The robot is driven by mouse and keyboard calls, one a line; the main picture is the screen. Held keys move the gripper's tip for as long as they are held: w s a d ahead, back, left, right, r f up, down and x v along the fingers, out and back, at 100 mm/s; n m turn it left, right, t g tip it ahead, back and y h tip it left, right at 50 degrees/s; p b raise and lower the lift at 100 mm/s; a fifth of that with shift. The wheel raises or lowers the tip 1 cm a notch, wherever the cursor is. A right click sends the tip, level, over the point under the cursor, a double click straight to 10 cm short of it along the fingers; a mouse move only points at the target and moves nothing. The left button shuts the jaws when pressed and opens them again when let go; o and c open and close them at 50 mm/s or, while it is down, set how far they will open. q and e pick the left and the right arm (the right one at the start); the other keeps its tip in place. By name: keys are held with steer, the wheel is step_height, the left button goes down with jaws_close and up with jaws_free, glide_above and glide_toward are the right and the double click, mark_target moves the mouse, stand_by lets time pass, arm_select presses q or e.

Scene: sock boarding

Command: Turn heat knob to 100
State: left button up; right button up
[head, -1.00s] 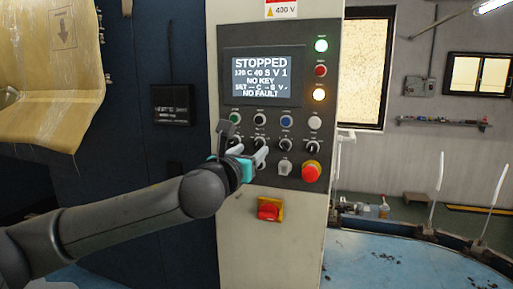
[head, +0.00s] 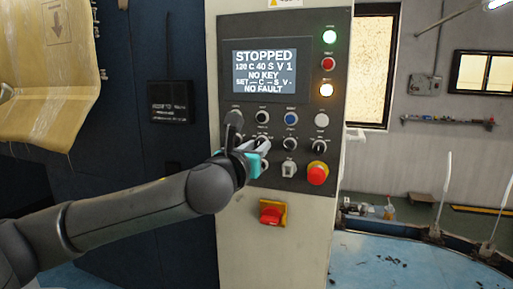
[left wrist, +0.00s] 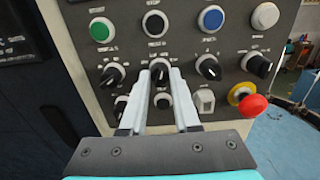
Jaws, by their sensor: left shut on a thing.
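The control panel (head: 307,100) carries a display (head: 265,72) reading STOPPED, 120 C 40 S V 1, NO KEY, NO FAULT; its SET line shows dashes. Below the buttons is a row of black knobs with white pointer marks. My left gripper (head: 262,148) is at this row. In the left wrist view, its two fingers (left wrist: 160,73) are on either side of the second knob from the left (left wrist: 160,71), gripping it. The knob labels are too small to read, so I cannot tell which one is heat. My right gripper is out of view.
Neighbouring knobs sit close to the left (left wrist: 112,74) and right (left wrist: 208,68) of the fingers. A red emergency stop button (head: 317,174) is at lower right, beside a key switch (head: 289,169). A red and yellow main switch (head: 271,212) is below. Green and amber lamps glow.

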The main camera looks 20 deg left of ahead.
arm_select(q)
jaws_close()
steer(key=shift+n, duration=0.4)
steer(key=n+p, duration=0.5)
steer(key=n, duration=1)
stand_by(0.5)
